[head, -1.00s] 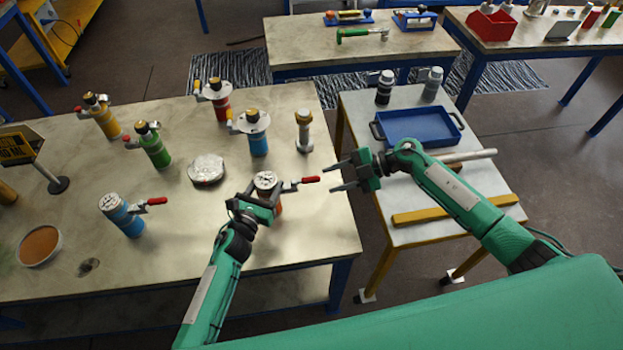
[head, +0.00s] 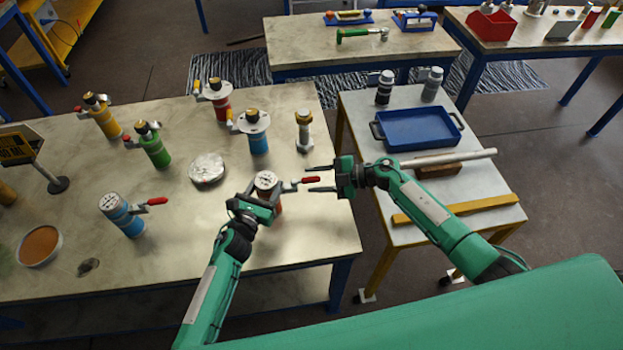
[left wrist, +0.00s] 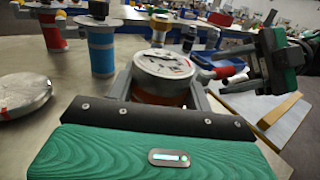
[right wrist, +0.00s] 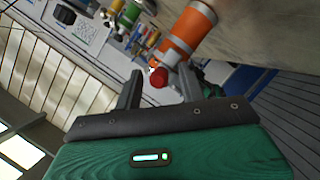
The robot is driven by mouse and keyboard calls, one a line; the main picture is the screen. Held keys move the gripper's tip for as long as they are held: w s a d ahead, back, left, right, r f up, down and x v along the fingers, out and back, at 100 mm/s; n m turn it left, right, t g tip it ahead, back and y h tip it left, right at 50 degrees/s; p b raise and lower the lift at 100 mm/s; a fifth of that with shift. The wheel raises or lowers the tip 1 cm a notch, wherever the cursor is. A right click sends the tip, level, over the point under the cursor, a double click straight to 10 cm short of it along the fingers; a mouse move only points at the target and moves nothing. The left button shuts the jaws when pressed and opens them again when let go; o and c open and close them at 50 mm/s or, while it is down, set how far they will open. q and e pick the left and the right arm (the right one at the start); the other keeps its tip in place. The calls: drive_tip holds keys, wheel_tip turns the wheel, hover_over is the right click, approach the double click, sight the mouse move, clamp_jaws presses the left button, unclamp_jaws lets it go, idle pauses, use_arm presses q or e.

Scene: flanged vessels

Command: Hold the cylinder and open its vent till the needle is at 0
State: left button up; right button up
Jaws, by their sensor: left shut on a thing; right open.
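An orange cylinder (right wrist: 188,30) stands upright near the right edge of the left table, with a round gauge (head: 266,181) on top. Its needle is too small to read; the gauge face also shows in the left wrist view (left wrist: 165,65). My left gripper (head: 262,194) is shut around the cylinder's body. A vent lever with a red end (head: 304,181) sticks out to the right of the cylinder. My right gripper (head: 322,179) is open, its fingers pointing at the lever. In the right wrist view the red lever end (right wrist: 159,77) lies between the open fingers, apart from both.
Blue (head: 122,215), green (head: 152,144), yellow (head: 103,116) and red (head: 218,99) cylinders stand on the same table. A silver round lid (head: 207,169) lies left of the held cylinder. A side table carries a blue tray (head: 415,146).

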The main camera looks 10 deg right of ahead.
drive_tip(key=shift+x, duration=0.8)
clamp_jaws()
drive_tip(key=shift+s, duration=0.1)
